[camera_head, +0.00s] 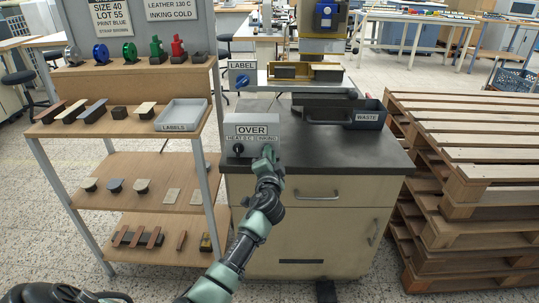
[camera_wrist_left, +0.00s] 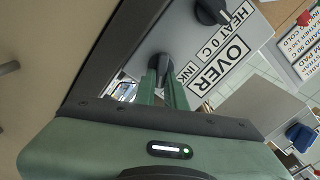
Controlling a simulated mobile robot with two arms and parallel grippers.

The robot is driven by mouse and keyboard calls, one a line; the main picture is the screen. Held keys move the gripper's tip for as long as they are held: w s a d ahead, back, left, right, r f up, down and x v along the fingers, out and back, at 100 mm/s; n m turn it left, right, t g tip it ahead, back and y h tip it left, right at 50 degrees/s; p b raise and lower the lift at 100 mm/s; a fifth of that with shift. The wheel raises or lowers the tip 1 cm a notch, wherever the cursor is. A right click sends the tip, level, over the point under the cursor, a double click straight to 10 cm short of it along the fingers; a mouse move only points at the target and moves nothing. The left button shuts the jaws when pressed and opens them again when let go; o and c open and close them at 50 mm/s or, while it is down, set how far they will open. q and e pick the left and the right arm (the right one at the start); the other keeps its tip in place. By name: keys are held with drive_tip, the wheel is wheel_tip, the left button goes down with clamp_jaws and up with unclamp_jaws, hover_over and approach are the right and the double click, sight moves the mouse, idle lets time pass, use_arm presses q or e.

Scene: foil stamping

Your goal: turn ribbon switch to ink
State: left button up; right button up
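A grey control box (camera_head: 251,130) stands on the cabinet's dark top. My left gripper (camera_head: 268,153) is at the box's right side and hides the second knob in the head view. In the left wrist view, this second dark knob (camera_wrist_left: 160,66) is at the fingertips, by the ink lettering. The fingers are slightly apart, one on each side; whether they press it is unclear. My right gripper is out of view.
A "LABEL" box with a blue knob (camera_head: 241,77) sits behind and above. A wooden shelf rack (camera_head: 124,125) is close on the left, stacked pallets (camera_head: 470,170) on the right.

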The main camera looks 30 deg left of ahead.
use_arm(q)
drive_tip(key=o, duration=0.4)
drive_tip(key=shift+c, duration=0.2)
drive_tip(key=shift+s+d, duration=0.1)
